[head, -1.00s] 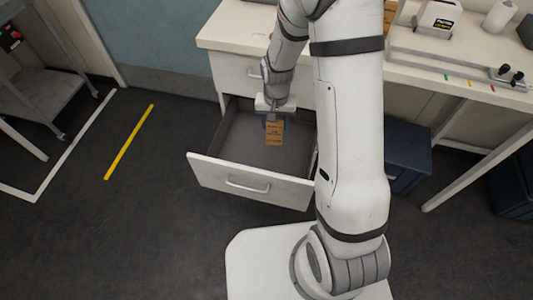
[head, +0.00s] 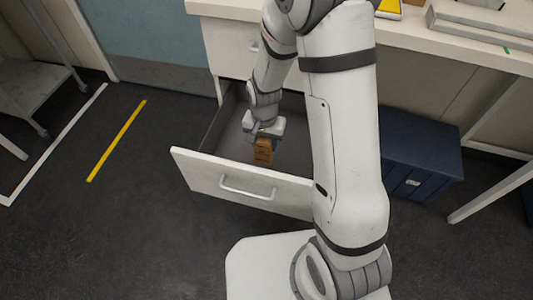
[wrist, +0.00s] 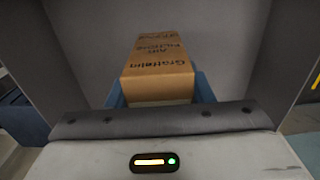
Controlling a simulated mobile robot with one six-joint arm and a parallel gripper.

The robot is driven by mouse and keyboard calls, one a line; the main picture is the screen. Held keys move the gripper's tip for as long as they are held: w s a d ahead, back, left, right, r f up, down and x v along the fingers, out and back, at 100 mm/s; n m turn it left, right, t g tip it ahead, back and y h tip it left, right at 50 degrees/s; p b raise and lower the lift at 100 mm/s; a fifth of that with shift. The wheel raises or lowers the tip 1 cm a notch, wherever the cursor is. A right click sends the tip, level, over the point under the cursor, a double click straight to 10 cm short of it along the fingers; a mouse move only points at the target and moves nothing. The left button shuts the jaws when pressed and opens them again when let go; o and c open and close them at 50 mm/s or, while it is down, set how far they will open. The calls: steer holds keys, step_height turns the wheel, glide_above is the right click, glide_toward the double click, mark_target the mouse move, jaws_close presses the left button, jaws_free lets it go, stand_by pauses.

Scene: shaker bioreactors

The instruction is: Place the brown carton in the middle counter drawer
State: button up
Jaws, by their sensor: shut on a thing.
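The brown carton (head: 263,151) is held in my gripper (head: 262,138), inside the open middle counter drawer (head: 240,184). The gap between the carton's underside and the drawer floor is hard to tell. My arm hides the drawer's right side.
A white counter (head: 400,25) stands above the drawer. A dark blue bin (head: 420,160) stands on the floor at the right. A grey cart (head: 35,60) is at the far left. The floor left of the drawer is clear, with a yellow line (head: 117,140).

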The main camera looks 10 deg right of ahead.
mark_target(265, 153)
steer(key=shift+f+b, duration=0.8)
steer(key=shift+f, duration=2.25)
steer(key=shift+f, duration=0.15)
steer(key=o, duration=1.1)
steer(key=shift+c, duration=0.2)
